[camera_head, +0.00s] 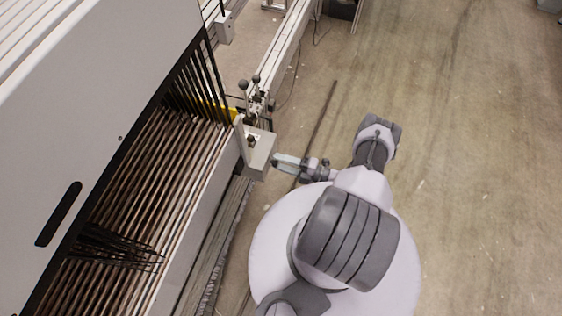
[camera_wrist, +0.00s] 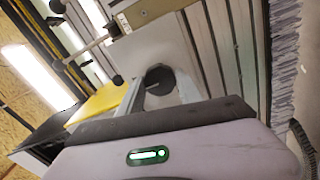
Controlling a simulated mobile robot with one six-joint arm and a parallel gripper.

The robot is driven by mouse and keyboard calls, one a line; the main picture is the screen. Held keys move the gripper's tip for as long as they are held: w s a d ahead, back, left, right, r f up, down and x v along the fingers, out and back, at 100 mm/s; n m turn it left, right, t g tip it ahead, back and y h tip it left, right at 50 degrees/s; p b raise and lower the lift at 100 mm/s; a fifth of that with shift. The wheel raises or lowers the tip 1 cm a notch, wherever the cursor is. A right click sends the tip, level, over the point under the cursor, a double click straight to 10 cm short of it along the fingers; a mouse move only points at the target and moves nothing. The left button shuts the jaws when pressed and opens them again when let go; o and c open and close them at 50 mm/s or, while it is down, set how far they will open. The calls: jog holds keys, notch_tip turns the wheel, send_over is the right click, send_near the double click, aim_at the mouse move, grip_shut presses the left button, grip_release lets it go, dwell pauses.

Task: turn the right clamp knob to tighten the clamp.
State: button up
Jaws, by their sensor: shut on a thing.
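My gripper (camera_head: 280,162) reaches left in the head view to the right face of the light grey clamp block (camera_head: 258,154) at the machine's corner. In the wrist view my gripper's two pale fingers (camera_wrist: 163,90) stand on either side of a round black knob (camera_wrist: 160,75), and they are shut on it. The knob sits on a light grey face. In the head view the knob is hidden by the block and the fingers. How far the knob is turned cannot be told.
The machine's warp rods (camera_head: 140,190) fill the left. Ball-ended levers (camera_head: 243,86) and a yellow part (camera_head: 228,113) stand just behind the block. A rail (camera_head: 287,40) runs away at the back. Open concrete floor (camera_head: 470,130) lies on the right.

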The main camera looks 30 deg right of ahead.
dwell(0.3)
jog(key=o, duration=1.4)
jog(key=shift+c, duration=0.2)
jog(key=v, duration=1.7)
jog(key=shift+s+d, duration=0.2)
